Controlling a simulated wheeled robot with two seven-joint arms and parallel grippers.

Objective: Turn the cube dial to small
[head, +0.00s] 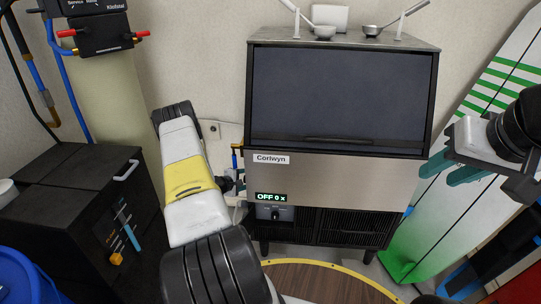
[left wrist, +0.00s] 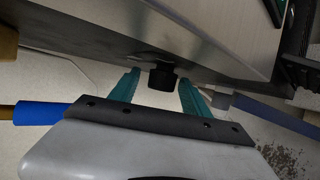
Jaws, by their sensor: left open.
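The ice maker (head: 340,180) stands against the wall in the head view. Its small display (head: 271,197) reads "OFF 0 x". The black cube dial (head: 276,213) sits on the panel just below the display. In the left wrist view a dark knob (left wrist: 162,77), apparently this dial, shows between the teal fingertips of my left gripper (left wrist: 158,88). That gripper is open; contact with the knob cannot be made out. In the head view my left arm hides most of it. My right gripper (head: 445,175) is off to the right, its teal fingers apart and empty.
A black cabinet (head: 65,200) stands at the left, with a blue container (head: 20,275) in front. Two metal scoops rest on top of the ice maker. A green and white board (head: 480,150) leans at the right. A round wooden surface (head: 325,280) is in front.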

